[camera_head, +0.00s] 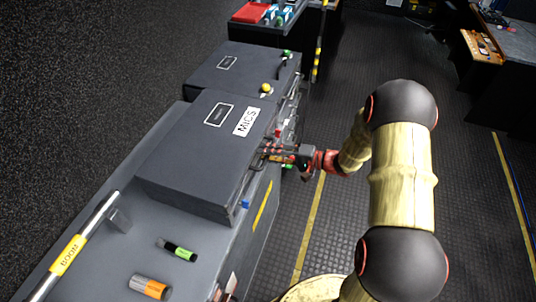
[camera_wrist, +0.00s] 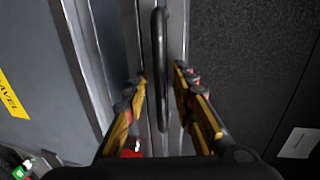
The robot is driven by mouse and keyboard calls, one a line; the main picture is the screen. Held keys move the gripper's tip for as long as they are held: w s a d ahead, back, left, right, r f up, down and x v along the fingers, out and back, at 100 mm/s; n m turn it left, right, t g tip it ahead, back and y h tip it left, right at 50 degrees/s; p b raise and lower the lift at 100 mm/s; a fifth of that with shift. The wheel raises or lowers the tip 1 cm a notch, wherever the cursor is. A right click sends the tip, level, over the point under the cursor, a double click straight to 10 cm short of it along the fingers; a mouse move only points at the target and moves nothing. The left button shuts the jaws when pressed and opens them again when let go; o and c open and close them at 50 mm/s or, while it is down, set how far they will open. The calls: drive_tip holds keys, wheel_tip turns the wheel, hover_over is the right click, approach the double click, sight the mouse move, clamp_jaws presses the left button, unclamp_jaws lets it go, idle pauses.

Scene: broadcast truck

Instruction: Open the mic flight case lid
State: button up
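The mic flight case (camera_head: 190,158) is a dark grey box with a white MICS label (camera_head: 245,121) on its flat top. Its lid looks shut. My gripper (camera_head: 270,152) is at the case's right-hand side, near the edge hardware. In the wrist view, a dark bar handle (camera_wrist: 160,50) runs between the two fingertips of my gripper (camera_wrist: 162,78). The fingers stand apart with a gap on each side of the bar, so the gripper is open.
A second dark case (camera_head: 235,70) stands behind, on the same grey counter (camera_head: 110,255). The floor right of the counter is mostly clear.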

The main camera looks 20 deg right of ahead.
drive_tip(key=shift+c, duration=0.5)
clamp_jaws()
idle(0.3)
